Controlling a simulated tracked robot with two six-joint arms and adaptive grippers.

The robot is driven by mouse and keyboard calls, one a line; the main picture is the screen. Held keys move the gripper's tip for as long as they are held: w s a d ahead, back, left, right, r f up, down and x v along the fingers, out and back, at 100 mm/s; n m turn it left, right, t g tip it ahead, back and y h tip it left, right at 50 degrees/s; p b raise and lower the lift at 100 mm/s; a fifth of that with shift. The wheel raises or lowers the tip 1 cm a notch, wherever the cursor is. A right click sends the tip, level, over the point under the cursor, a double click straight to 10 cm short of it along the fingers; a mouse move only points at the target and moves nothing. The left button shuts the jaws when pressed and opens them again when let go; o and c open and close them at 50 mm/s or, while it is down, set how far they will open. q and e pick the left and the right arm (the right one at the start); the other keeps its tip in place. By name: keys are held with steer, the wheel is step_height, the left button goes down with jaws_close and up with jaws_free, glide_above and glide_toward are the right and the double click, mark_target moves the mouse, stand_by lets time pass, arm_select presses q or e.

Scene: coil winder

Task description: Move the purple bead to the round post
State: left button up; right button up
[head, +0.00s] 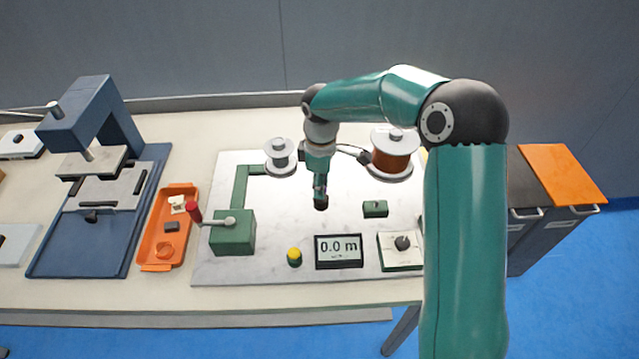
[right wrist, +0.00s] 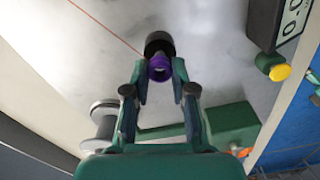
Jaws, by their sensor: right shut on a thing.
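The purple bead (right wrist: 159,68) sits between the fingertips of my right gripper (right wrist: 159,76) in the right wrist view, and the gripper is shut on it. A dark round piece (right wrist: 159,43) is just beyond the bead; I cannot tell whether they touch. In the head view, my right gripper (head: 321,190) points down over the middle of the pale marble-like plate (head: 265,262), with the dark round piece (head: 321,205) at its tip. The bead's purple does not show there. I cannot tell which thing is the round post. My left gripper is out of view.
A green crank block (head: 234,240) with a red handle stands left of the gripper. A copper-coloured spool (head: 391,158) and a grey spool (head: 280,158) stand behind. A small green block (head: 375,208), meter display (head: 339,250) and yellow button (head: 294,255) are near. A thin red line (right wrist: 105,27) runs towards the bead.

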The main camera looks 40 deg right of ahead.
steer(key=shift+f, duration=0.15)
stand_by(0.3)
steer(key=shift+f+b, duration=0.75)
steer(key=shift+f, duration=0.15)
steer(key=o, duration=0.8)
steer(key=shift+r, duration=0.1)
step_height(320, 180, up, 12)
steer(key=shift+f, duration=0.2)
